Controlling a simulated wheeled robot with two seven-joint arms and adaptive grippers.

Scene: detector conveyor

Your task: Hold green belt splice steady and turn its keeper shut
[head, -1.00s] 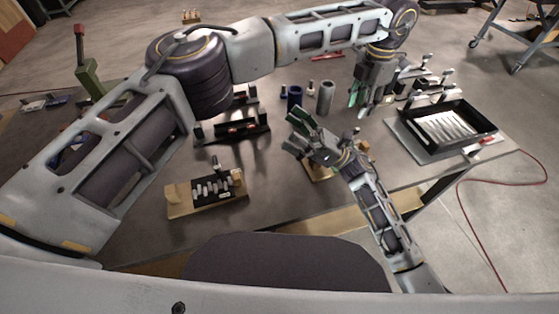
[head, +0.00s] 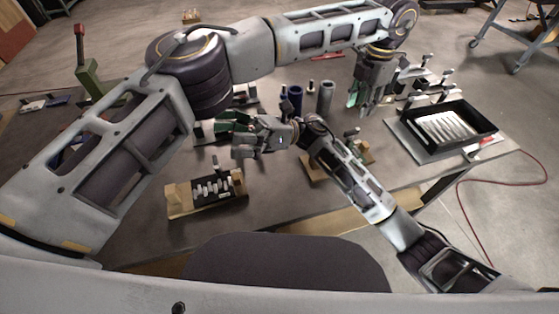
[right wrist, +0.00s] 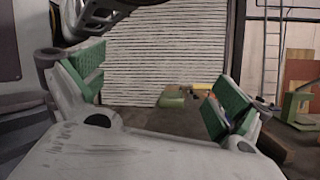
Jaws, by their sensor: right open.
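I cannot make out for certain which piece is the green belt splice or its keeper. A wooden-ended fixture (head: 180,199) with a dark block, pale teeth and a small upright post stands at the table's front left. My right gripper (head: 236,130) is open with green finger pads, behind and above that fixture, and it partly hides a dark fixture behind it. In the right wrist view its fingers (right wrist: 155,100) are wide apart with nothing between them. My left gripper (head: 362,100) points down near the two cylinders; whether its fingers are apart is unclear.
A blue cylinder (head: 295,99) and a grey cylinder (head: 326,97) stand mid-table. A black tray (head: 490,136) of pale strips is at the right. Another wooden-based fixture (head: 312,172) sits under my right forearm. A green stand (head: 88,80) with a red-topped lever is at far left.

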